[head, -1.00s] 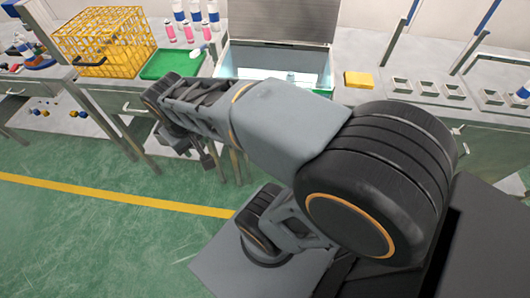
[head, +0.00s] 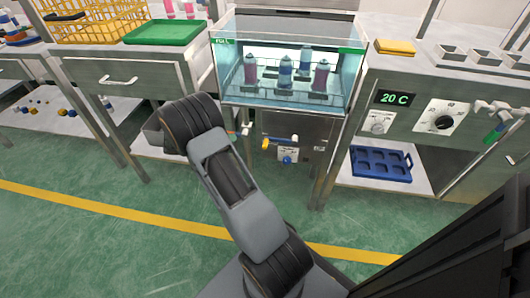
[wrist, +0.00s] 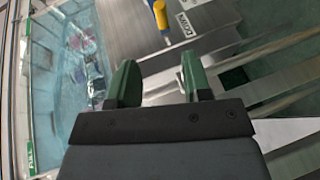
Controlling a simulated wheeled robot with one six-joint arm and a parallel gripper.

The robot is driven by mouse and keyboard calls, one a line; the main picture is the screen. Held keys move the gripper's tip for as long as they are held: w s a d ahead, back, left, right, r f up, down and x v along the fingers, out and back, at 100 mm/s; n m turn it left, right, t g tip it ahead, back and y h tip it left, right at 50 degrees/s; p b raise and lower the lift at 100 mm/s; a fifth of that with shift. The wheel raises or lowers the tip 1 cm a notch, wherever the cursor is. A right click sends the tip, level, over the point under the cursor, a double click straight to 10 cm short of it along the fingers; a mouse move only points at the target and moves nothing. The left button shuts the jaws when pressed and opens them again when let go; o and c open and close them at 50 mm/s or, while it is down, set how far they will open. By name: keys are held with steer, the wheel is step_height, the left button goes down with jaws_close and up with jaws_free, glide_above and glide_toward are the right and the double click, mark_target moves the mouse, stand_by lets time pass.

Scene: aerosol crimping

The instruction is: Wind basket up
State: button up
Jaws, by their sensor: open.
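The wire basket (head: 262,80) sits inside the glass-fronted water tank (head: 229,62) and holds several upright spray cans (head: 285,72). The tank and cans also show at the left of the wrist view. A yellow-ended crank-like handle (head: 265,143) is on the steel front below the tank. A yellow grip (wrist: 160,14) shows at the top of the wrist view, beyond my fingertips and apart from them. My gripper (wrist: 155,82) is open, with nothing between its green fingers. In the head view it is mostly hidden behind my arm, left of the handle.
A blue knob (head: 287,160) with a label is below the handle. At right, a console has a 20 C display (head: 395,98) and a dial (head: 443,120). A blue tray (head: 381,163) lies on the lower shelf. A green tray (head: 165,31) and yellow crate (head: 90,20) stand at left.

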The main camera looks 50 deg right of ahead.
mark_target(265, 143)
steer(key=b+x, duration=0.3)
steer(key=x, duration=1)
steer(key=shift+s+d+f, duration=0.1)
steer(key=shift+d+f, duration=0.1)
steer(key=shift+d, duration=0.1)
steer(key=shift+c, duration=0.3)
jaws_close()
steer(key=shift+f, duration=0.1)
